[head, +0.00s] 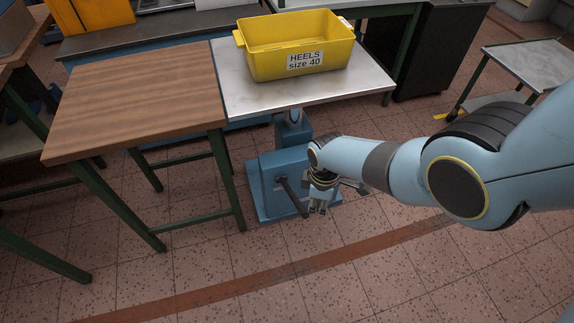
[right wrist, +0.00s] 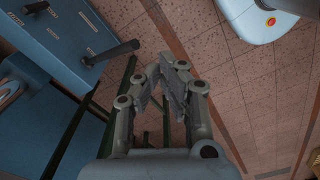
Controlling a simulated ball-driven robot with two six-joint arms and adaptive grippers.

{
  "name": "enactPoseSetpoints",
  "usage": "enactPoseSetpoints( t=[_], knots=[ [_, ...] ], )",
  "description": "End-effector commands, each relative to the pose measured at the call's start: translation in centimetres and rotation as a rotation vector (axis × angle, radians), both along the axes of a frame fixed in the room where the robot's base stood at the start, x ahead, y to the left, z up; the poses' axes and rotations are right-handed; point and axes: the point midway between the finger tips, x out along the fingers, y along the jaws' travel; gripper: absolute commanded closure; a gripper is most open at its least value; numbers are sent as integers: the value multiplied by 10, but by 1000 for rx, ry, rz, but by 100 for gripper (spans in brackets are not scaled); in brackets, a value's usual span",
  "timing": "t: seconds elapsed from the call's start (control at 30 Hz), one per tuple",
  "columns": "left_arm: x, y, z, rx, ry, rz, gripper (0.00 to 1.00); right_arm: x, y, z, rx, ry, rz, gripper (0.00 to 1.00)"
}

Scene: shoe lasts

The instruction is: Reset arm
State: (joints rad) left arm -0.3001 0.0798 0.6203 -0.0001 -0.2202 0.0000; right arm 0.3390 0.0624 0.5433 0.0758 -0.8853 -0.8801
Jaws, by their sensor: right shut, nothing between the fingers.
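My right gripper (head: 318,209) hangs in front of the blue machine stand, below the level of the tabletops, with its fingers pointing down. It also shows in the right wrist view (right wrist: 165,68), where the fingers meet at the tips and hold nothing. My right arm comes in from the right in the head view. My left gripper does not show in either view.
A yellow bin (head: 297,62) labelled "HEELS size 40" stands on a grey metal-topped table (head: 290,93). A wooden table (head: 130,105) is at the left. A blue stand (head: 265,185) with dark handles is close behind my right gripper. The tiled floor (head: 330,280) in front is clear.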

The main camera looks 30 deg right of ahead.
Motion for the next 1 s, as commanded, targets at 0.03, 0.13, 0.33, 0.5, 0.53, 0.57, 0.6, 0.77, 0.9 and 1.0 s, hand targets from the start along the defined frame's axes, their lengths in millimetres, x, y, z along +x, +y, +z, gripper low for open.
enactPoseSetpoints(
  t=[0.03,0.13,0.33,0.5,0.53,0.57,0.6,0.77,0.9,1.0],
  knots=[
    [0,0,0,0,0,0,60,0,0,0,0,0,0,100],
    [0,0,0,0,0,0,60,0,0,0,0,0,0,100],
    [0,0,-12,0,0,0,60,-17,0,-20,0,23,0,100],
    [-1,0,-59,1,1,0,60,-98,-2,-100,-3,127,0,100],
    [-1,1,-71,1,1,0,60,-117,-3,-119,-5,147,1,100],
    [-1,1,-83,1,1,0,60,-137,-4,-137,-8,163,-1,100],
    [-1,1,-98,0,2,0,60,-163,-5,-161,-13,182,-10,100],
    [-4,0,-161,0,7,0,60,-267,-13,-251,-46,216,-114,100],
    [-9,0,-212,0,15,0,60,-347,-19,-315,-82,188,-271,100],
    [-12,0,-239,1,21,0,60,-386,-23,-345,-96,137,-403,100]
  ],
)
